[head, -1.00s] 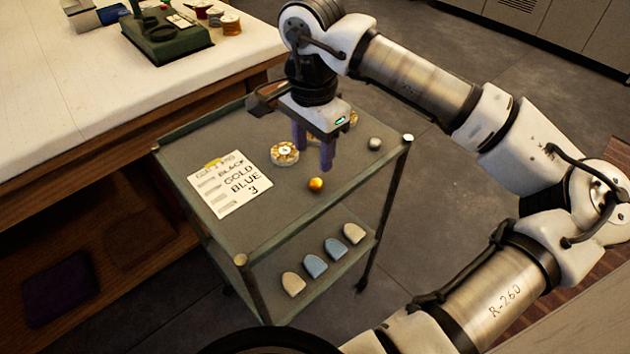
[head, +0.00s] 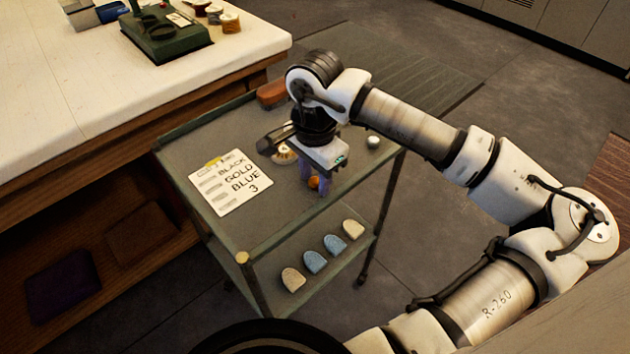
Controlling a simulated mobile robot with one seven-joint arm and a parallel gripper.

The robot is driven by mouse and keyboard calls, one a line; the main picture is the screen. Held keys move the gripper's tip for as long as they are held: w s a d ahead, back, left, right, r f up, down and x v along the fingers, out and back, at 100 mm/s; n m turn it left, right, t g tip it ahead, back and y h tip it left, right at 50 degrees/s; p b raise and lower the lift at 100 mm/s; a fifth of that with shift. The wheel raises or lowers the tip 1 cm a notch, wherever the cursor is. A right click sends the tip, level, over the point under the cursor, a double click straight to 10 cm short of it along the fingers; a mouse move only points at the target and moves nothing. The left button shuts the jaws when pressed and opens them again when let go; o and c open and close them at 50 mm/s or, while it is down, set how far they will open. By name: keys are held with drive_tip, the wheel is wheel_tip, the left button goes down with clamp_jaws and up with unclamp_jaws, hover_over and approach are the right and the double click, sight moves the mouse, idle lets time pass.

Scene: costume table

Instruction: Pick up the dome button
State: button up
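The small gold dome button (head: 313,182) is on the top of the grey-green cart (head: 215,143), partly hidden by my gripper's fingers. My gripper (head: 314,185) points down at it, with a purple finger on either side. I cannot tell whether the fingers press on the button or stand apart from it. A pale silver dome-shaped piece (head: 373,142) lies to the right, near the cart's right edge.
A white card (head: 230,185) listing black, gold, blue and 3 lies on the cart's left. A round pale-and-gold piece (head: 283,155) is partly hidden behind my gripper. A reddish-brown piece (head: 271,94) lies at the back. Several rounded tabs sit on the lower shelf.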

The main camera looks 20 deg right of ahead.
sight(315, 180)
drive_tip(key=c, duration=0.7)
wheel_tip(315, 180, up, 20)
drive_tip(key=shift+r+b, duration=0.1)
drive_tip(key=shift+b, duration=0.45)
drive_tip(key=shift+o, duration=1.2)
drive_tip(key=shift+c, duration=1.2)
